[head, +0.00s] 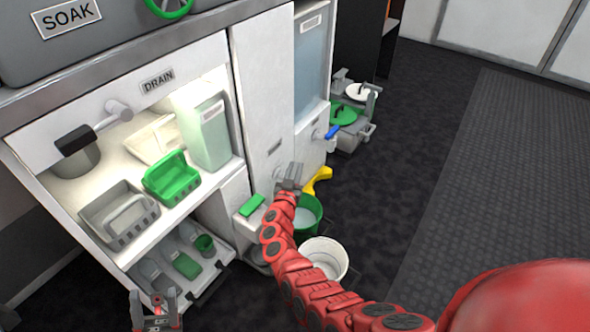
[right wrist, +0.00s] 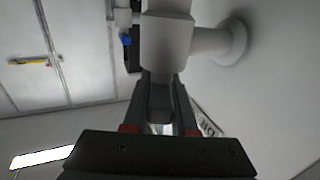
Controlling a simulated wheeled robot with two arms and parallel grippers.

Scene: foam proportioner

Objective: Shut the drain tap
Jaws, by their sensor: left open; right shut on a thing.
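My right gripper (head: 289,180) is lower and further right, at the white cabinet front. In the right wrist view it (right wrist: 160,112) is shut on the dark grey lever of a pale grey tap (right wrist: 167,42), whose pipe runs to a flange on the wall. That tap is mostly hidden in the head view, and its label is only partly readable. My left gripper (head: 155,308) is open and empty at the bottom edge.
A green bucket (head: 314,205) and a white bucket (head: 340,253) stand on the floor beside my right arm. A yellow object (head: 319,182) and a blue-handled tap (head: 332,131) are close to the right gripper. Baskets (head: 120,218) fill the left shelf. The floor further right is clear.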

